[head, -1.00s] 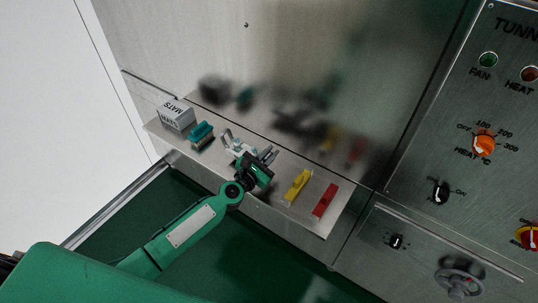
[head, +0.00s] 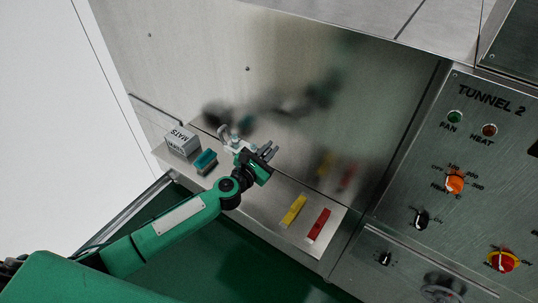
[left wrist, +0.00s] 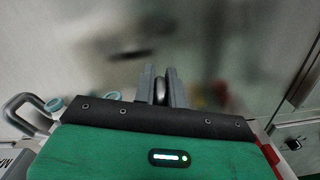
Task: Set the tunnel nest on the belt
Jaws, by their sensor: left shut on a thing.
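A pale grey nest-like piece (head: 236,142) with a loop handle and small teal parts shows beside my left gripper (head: 268,152) in the head view; I take it to be the tunnel nest. My left gripper is shut on a rounded grey part of it, which shows edge-on between the fingers (left wrist: 161,88) in the left wrist view. The piece's other grey loop handle (left wrist: 24,112) and teal rings show at the left there. The piece appears held above the steel shelf; my gripper hides part of it. The belt is not identifiable. My right gripper is out of view.
On the shelf (head: 262,207) stand a grey MATS box (head: 182,141), a teal brush-like block (head: 205,160), a yellow block (head: 293,211) and a red block (head: 318,226). A steel wall rises behind. The TUNNEL 2 control panel (head: 480,180) is at the right.

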